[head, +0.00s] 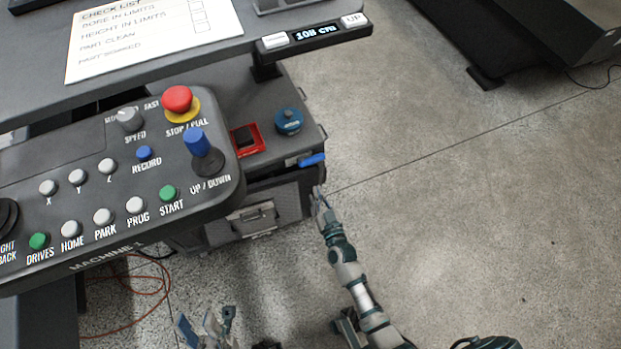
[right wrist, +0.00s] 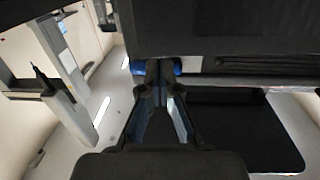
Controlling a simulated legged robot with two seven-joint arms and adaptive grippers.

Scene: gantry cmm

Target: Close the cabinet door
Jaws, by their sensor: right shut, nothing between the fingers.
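The grey cabinet (head: 285,95) stands under the control panel, which hides much of it. Its lower front panel (head: 285,205) carries a metal latch. A blue handle (head: 312,160) sits at its upper right edge, above a dark gap. I cannot tell how far the door is open. My right gripper (head: 320,195) is shut and empty, just below the blue handle and close to the cabinet's right edge. In the right wrist view its fingers (right wrist: 160,95) point toward a blue part (right wrist: 177,66) under a dark body; contact is unclear. My left gripper (head: 206,325) is open and empty at the bottom.
The control panel (head: 85,165) with buttons and a red stop knob overhangs the cabinet on the left. A red-rimmed tray (head: 250,147) and a blue round object (head: 289,121) are on the cabinet top. An orange cable (head: 150,290) lies on the floor. Floor at right is clear.

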